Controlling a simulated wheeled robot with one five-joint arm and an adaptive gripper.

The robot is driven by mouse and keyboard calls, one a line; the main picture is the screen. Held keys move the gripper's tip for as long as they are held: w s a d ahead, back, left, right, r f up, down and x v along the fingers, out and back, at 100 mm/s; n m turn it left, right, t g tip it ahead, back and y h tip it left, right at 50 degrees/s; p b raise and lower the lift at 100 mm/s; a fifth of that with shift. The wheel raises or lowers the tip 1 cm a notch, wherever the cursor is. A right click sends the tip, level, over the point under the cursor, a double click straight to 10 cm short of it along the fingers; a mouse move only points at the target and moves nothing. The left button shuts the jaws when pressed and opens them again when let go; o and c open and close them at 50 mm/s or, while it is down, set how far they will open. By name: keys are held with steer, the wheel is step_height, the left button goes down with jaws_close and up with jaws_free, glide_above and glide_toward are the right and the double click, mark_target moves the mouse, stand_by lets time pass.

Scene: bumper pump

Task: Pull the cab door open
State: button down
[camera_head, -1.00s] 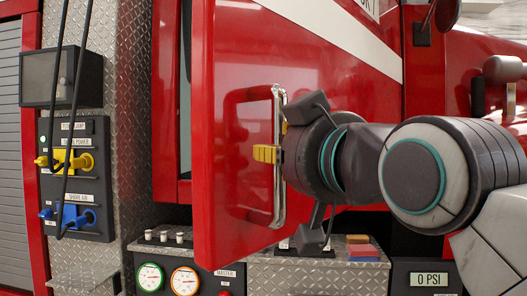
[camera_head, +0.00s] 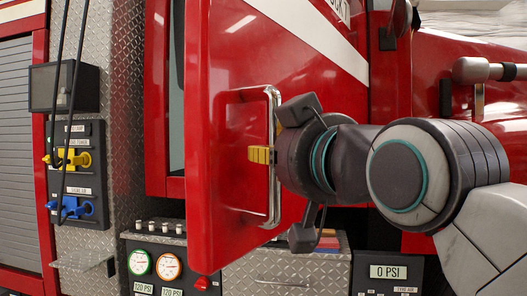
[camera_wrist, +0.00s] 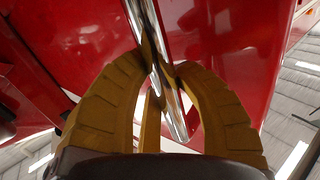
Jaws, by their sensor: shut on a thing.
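The red cab door (camera_head: 300,95) stands swung open from the cab, with a gap showing between its left edge and the door frame. A vertical chrome handle (camera_head: 272,205) runs along a recess in the door; it also shows in the wrist view (camera_wrist: 150,30). My gripper (camera_head: 262,154) has its yellow fingers at the middle of the handle. In the wrist view the fingers (camera_wrist: 158,75) close around the chrome bar from both sides. The gripper is shut on the handle. My wrist hides part of the door's right side.
Below the door is a pump panel with a green-ringed gauge (camera_head: 139,262) and an orange-ringed gauge (camera_head: 169,266). A 0 PSI display (camera_head: 388,271) is at lower right. Yellow (camera_head: 72,158) and blue (camera_head: 75,207) plugs with black cables hang on the left panel.

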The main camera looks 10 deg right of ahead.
steer(key=shift+f, duration=0.25)
steer(key=c, duration=1.4)
jaws_free()
steer(key=o, duration=0.5)
steer(key=shift+s+a+r, duration=0.1)
steer(key=shift+a, duration=0.05)
steer(key=shift+o, duration=0.3)
steer(key=shift+r, duration=0.1)
